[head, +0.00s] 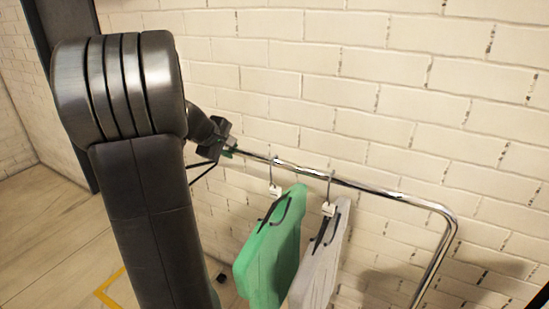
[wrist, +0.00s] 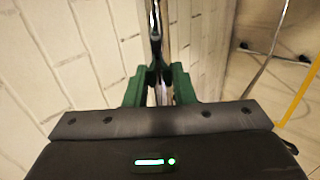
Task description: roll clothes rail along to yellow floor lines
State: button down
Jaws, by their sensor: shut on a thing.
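The chrome clothes rail (head: 390,193) stands along the white brick wall in the head view. A green garment (head: 268,255) and a grey garment (head: 318,262) hang from it on hooks. My gripper (head: 228,146) is at the left part of the top bar, shut on it. In the wrist view my gripper's green fingers (wrist: 160,88) close around the bar (wrist: 156,28). A yellow floor line (head: 112,285) shows at the lower left of the head view, partly behind my arm. A yellow line (wrist: 300,95) also shows at the right of the wrist view.
The white brick wall (head: 330,60) runs close behind the rail. A dark upright post (head: 66,30) stands at the far left. Pale floor (head: 45,235) lies open at the left. A small dark wheel (head: 221,278) shows near the floor beside my arm.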

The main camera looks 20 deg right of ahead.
jog(key=shift+w+a+r+p, duration=0.1)
jog(key=shift+w+a+p, duration=0.25)
jog(key=shift+w+a, duration=1.2)
jog(key=shift+w+a+r+p, duration=0.1)
jog(key=shift+w+a+p, duration=0.25)
jog(key=shift+w+a, duration=1.2)
jog(key=shift+w+a+p, duration=0.35)
jog(key=shift+w+a, duration=0.65)
jog(key=shift+w, duration=1.1)
jog(key=shift+w+a+r+p, duration=0.1)
jog(key=shift+w+a+p, duration=0.3)
jog(key=shift+w, duration=0.3)
jog(key=shift+w+a+r+p, duration=0.1)
jog(key=shift+w+a+p, duration=0.15)
jog(key=shift+w+a, duration=0.35)
jog(key=shift+w+a+p, duration=0.8)
jog(key=shift+w+a, duration=0.2)
jog(key=shift+w, duration=0.3)
jog(key=shift+w+a+p, duration=0.75)
jog(key=shift+w+a, duration=0.25)
jog(key=shift+w, duration=0.3)
jog(key=shift+w+a+p, duration=0.8)
jog(key=shift+w+a, duration=0.2)
jog(key=shift+w, duration=0.3)
jog(key=shift+w+a+f+p, duration=0.15)
jog(key=shift+w+a+p, duration=0.35)
jog(key=shift+w, duration=0.25)
